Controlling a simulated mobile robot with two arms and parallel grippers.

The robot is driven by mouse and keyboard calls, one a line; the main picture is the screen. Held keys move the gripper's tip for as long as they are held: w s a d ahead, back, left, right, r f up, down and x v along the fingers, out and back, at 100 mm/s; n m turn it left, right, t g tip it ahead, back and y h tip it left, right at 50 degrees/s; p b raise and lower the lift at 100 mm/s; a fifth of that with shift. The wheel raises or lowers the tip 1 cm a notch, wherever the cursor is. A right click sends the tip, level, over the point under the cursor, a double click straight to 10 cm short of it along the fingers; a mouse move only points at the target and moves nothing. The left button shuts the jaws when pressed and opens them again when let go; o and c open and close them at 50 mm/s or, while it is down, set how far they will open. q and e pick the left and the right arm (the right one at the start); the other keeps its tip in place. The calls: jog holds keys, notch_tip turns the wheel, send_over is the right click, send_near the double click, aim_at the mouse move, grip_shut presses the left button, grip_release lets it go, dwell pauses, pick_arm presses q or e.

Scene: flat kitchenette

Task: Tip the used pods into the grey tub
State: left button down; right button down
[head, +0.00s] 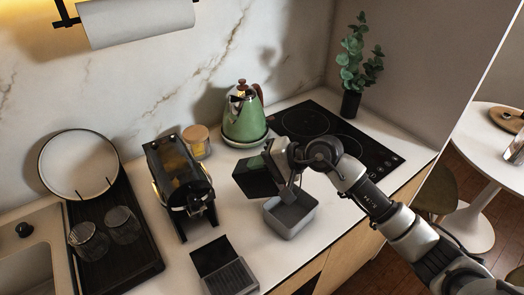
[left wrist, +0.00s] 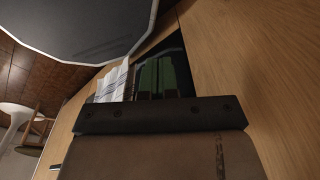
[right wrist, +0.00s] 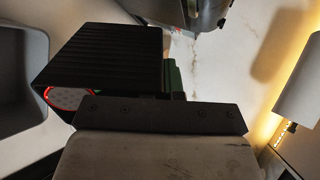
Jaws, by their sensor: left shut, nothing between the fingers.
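My right gripper (head: 272,160) is shut on a black ribbed pod container (right wrist: 105,55), which also shows in the head view (head: 254,180). The container is held tilted above the counter, beside and partly behind the grey tub (head: 291,218). In the right wrist view a used pod (right wrist: 70,98) with a red rim and dotted grey face shows at the container's lower left; other pods are hidden. The grey tub shows at the left of that view (right wrist: 20,85); its visible inside looks empty. My left gripper (left wrist: 160,78) is shut and empty, low by wooden fronts.
The coffee machine (head: 180,180) stands left of the container, with a black and grey tray unit (head: 226,270) in front. A green kettle (head: 243,118), a lidded jar (head: 196,142) and a black hob (head: 325,135) are behind. A dark rack with glasses (head: 145,258) is at left.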

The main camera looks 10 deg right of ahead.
jog(key=g+h+p, duration=0.1)
jog(key=w+a+h+p, duration=0.1)
jog(key=h+p, duration=0.1)
jog(key=shift+a+r+g, duration=0.15)
jog(key=shift+r+g, duration=0.15)
jog(key=shift+g, duration=0.1)
jog(key=shift+w+a+f+g+h+p, duration=0.15)
jog(key=shift+a+g+h+p, duration=0.2)
jog(key=shift+h+p, duration=0.3)
jog(key=shift+a+f+g+h, duration=0.1)
jog(key=shift+f+g+h, duration=0.25)
jog(key=shift+h, duration=0.3)
jog(key=shift+f+g+h, duration=0.4)
jog(key=shift+f+h, duration=0.05)
jog(key=shift+h, duration=0.35)
jog(key=shift+f+g+h, duration=0.6)
jog(key=shift+f+h, duration=0.1)
jog(key=shift+h, duration=0.4)
jog(key=shift+f+g+h+b, duration=0.3)
jog(key=shift+g+h+b, duration=0.15)
jog(key=shift+h, duration=0.35)
jog(key=shift+f, duration=0.1)
